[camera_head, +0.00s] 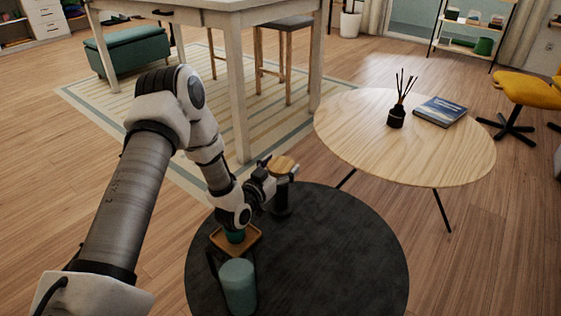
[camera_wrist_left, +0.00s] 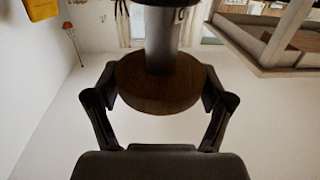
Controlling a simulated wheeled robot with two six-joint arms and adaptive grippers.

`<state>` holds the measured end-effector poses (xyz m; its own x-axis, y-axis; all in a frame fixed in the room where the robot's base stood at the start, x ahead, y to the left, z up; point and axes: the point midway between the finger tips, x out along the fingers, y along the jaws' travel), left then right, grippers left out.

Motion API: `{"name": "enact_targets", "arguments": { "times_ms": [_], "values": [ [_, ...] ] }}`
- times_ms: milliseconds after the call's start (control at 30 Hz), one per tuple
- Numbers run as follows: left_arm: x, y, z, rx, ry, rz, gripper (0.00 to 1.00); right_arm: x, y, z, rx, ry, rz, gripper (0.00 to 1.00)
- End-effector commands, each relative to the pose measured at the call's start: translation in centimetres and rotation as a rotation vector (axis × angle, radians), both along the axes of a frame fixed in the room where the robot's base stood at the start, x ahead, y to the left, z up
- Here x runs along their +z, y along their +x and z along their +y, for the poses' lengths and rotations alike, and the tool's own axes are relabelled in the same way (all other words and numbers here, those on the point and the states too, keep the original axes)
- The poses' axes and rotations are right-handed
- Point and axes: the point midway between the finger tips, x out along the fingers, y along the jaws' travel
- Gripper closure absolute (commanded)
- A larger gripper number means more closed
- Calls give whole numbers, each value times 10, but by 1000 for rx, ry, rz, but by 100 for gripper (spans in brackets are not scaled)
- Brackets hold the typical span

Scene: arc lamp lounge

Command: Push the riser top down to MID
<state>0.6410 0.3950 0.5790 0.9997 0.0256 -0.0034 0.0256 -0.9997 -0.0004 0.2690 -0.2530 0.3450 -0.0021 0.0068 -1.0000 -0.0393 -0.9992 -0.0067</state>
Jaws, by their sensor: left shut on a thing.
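The riser stands on the dark round rug, with a round wooden top (camera_head: 282,164) and a dark lower body (camera_head: 283,198). In the left wrist view, which looks upside down, the wooden top (camera_wrist_left: 157,92) fills the space between the fingers. A pale grey column (camera_wrist_left: 161,45) joins it to a dark collar. My left gripper (camera_head: 284,173) is shut on the wooden top, with a finger on each side of it. I cannot make out a MID mark or any other height mark. My right gripper is not in view.
A small wooden-topped side table (camera_head: 250,236) and a teal cylinder (camera_head: 238,284) stand close to my left arm. A round wooden table (camera_head: 345,130) with a reed diffuser (camera_head: 397,117) and a book (camera_head: 440,111) is beyond the rug. The rug (camera_head: 345,250) is clear on its right side.

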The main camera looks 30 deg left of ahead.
Motion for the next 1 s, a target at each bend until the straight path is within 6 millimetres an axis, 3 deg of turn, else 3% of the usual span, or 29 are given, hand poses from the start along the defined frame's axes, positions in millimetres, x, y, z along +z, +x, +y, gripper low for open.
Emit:
{"name": "enact_targets", "arguments": {
  "times_ms": [233,267,300,733,1000],
  "values": [
    [-1,0,0,0,-1,-1,82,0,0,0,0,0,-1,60],
    [-1,0,0,0,-1,-1,16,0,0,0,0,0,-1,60],
    [-1,0,0,0,-1,-2,2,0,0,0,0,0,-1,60],
    [6,0,1,1,-2,-3,0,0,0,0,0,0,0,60],
    [64,1,1,2,-3,-7,0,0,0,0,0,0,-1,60]
  ]
}}
